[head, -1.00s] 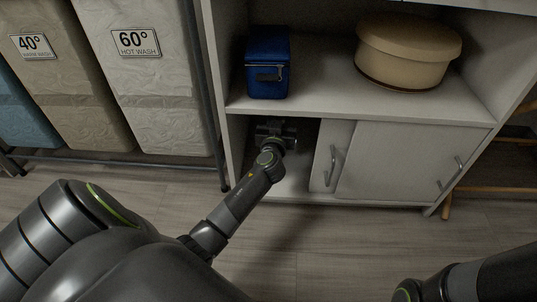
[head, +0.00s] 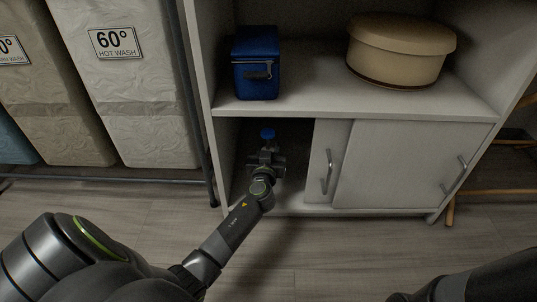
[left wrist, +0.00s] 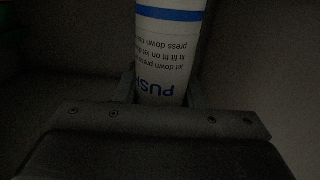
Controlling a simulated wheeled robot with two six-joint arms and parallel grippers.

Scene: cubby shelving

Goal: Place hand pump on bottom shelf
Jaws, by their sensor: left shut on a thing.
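The hand pump shows its blue top (head: 267,134) in the head view, inside the open left part of the bottom compartment. In the left wrist view its white body (left wrist: 170,60) has a blue band and printed text and stands between the fingers. My left gripper (head: 264,158) is shut on the hand pump; it also shows in the left wrist view (left wrist: 167,92). The bottom shelf (head: 290,196) shows as a pale strip at the compartment's front. Whether the pump's base touches it is hidden. My right gripper is out of view; only part of that arm shows at the lower right.
Sliding doors (head: 385,165) close the right part of the compartment. The shelf board above (head: 330,103) holds a blue bag (head: 256,65) and a round tan box (head: 400,55). Laundry hampers (head: 135,90) in a dark metal frame stand left of the cabinet.

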